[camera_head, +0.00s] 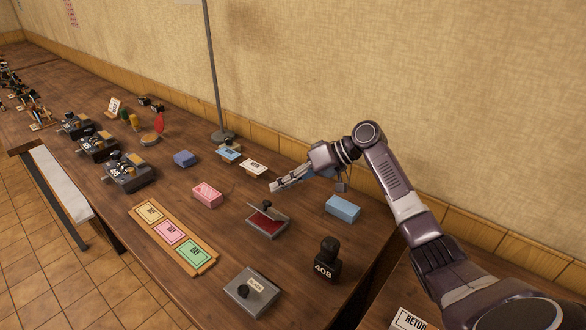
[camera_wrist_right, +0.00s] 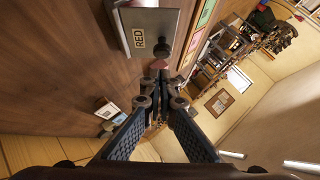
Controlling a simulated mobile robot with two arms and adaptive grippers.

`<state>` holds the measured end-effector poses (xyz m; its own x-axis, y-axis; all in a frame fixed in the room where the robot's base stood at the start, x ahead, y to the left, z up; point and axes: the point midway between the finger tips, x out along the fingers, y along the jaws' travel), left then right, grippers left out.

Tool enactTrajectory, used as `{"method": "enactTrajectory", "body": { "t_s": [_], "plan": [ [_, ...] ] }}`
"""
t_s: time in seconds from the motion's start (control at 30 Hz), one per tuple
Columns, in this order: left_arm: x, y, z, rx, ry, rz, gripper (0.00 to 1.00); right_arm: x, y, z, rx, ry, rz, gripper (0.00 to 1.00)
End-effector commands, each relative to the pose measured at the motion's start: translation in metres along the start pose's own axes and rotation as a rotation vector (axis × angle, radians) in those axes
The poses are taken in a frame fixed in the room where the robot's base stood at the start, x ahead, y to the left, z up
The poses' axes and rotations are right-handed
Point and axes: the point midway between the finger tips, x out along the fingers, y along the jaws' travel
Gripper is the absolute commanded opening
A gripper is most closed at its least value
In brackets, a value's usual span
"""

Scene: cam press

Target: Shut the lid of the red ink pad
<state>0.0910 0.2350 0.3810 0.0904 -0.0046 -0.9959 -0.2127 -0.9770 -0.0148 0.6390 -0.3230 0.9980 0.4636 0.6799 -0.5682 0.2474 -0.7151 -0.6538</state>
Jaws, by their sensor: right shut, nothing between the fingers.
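The red ink pad (camera_head: 268,228) sits on the wooden table with its lid (camera_head: 262,211) partly raised, and the red pad shows under it. A dark knob stands on the lid. In the right wrist view the grey lid (camera_wrist_right: 151,22) carries a label reading RED, and its dark knob (camera_wrist_right: 164,46) is just beyond my fingertips. My right gripper (camera_head: 274,187) is shut and empty, behind and a little above the lid in the head view; its fingertips (camera_wrist_right: 160,68) also show in the wrist view. Contact with the lid cannot be told. My left gripper is not in view.
A closed grey ink pad (camera_head: 240,298) lies in front, with a black stamp (camera_head: 326,262) marked 408 to its right. A blue box (camera_head: 342,209) and a pink box (camera_head: 208,194) flank the red pad. A wooden tray (camera_head: 205,264) holds coloured cards.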

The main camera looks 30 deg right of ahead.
Motion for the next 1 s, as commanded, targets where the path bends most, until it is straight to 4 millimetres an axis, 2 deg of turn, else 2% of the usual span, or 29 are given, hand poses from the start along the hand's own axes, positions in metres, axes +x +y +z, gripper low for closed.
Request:
{"method": "enactTrajectory", "body": {
  "t_s": [0.27,0.63,1.0],
  "plan": [
    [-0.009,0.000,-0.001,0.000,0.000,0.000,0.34,0.015,-0.001,0.015,0.001,0.001,-0.001,0.00],
    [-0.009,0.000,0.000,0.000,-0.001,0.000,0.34,0.015,-0.001,0.016,-0.001,0.001,0.001,0.00],
    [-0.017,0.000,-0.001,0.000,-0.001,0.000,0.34,0.017,-0.004,0.018,-0.042,0.001,0.047,0.00]
  ]
}}
